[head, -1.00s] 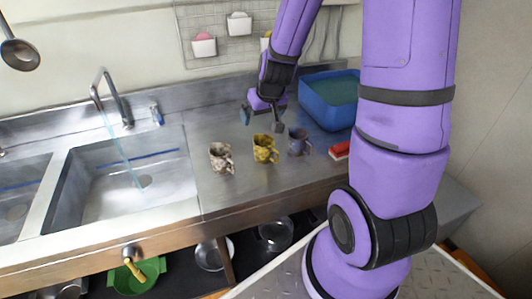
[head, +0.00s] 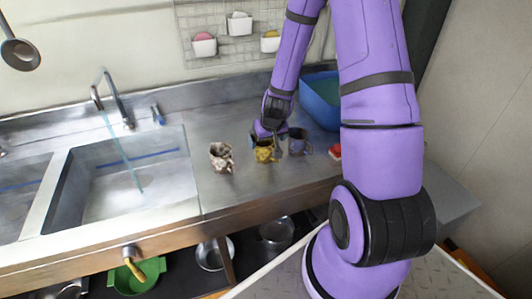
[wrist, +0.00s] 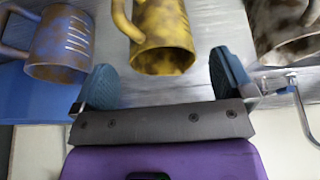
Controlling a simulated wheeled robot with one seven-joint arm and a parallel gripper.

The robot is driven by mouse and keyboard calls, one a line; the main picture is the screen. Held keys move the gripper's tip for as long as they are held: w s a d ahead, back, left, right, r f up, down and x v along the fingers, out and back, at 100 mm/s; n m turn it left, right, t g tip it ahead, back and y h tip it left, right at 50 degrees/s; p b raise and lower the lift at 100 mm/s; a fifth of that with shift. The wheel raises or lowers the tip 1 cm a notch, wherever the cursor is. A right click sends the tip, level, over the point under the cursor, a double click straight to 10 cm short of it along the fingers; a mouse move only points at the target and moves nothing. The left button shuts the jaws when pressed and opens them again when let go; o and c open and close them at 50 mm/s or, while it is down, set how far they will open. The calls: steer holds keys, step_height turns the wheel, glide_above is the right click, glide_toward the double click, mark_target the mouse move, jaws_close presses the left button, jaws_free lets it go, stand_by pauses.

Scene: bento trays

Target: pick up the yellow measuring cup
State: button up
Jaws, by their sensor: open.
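The yellow measuring cup (head: 264,153) is mottled yellow and dark and stands on the steel counter, the middle one of three cups. In the wrist view the yellow cup (wrist: 163,40) lies ahead of my gripper, its near end close to the gap between the fingers, with its handle at the upper left. My gripper (wrist: 165,80) is open, with one blue-grey finger pad on each side of that gap and nothing held. In the head view my gripper (head: 267,138) is low, just behind the yellow cup, which hides part of it. I cannot tell whether they touch.
A brown-white cup (head: 221,157) stands left of the yellow cup and a grey-purple cup (head: 299,141) close on its right. A blue basin (head: 322,103) and a red item (head: 335,151) lie further right. The sink (head: 128,175) is at left.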

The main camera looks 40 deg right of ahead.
mark_target(264, 145)
steer(key=shift+w+x, duration=0.15)
steer(key=shift+x, duration=1.2)
steer(key=shift+w+x, duration=0.15)
steer(key=shift+x, duration=1.2)
steer(key=shift+r, duration=0.1)
steer(key=shift+c, duration=0.2)
steer(key=c, duration=0.9)
